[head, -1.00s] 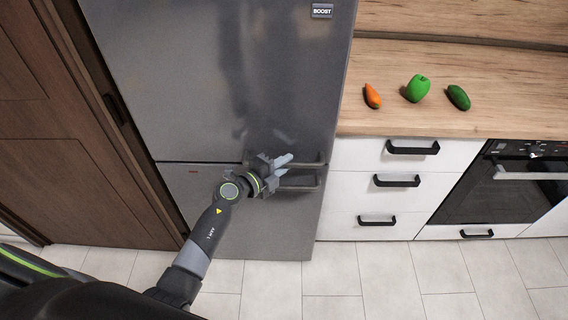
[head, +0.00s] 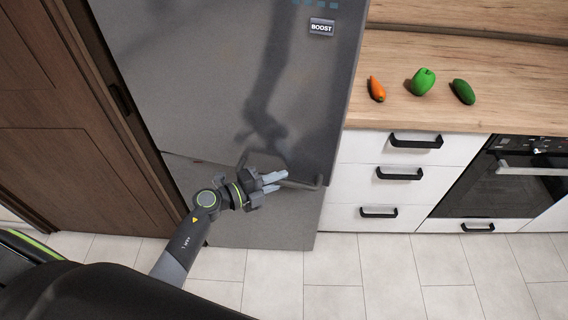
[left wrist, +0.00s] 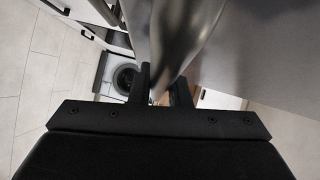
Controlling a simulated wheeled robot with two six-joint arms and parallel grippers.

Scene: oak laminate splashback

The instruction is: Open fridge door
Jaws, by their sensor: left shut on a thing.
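The grey fridge's upper door (head: 215,75) fills the upper left of the head view. My left gripper (head: 280,181) is shut on the upper door handle (head: 306,183) near the door's lower right corner. In the left wrist view the shiny grey handle (left wrist: 178,40) runs between the two dark fingers (left wrist: 164,88). The lower door (head: 265,230) looks closed; its own handle is hidden. My right gripper is not in view.
A wooden counter (head: 440,60) at the right holds a carrot (head: 377,89), a green pepper (head: 423,81) and a cucumber (head: 463,92). White drawers (head: 375,150) and an oven (head: 500,178) stand below. A brown wooden door (head: 60,140) is at the left. The tiled floor (head: 390,270) in front is clear.

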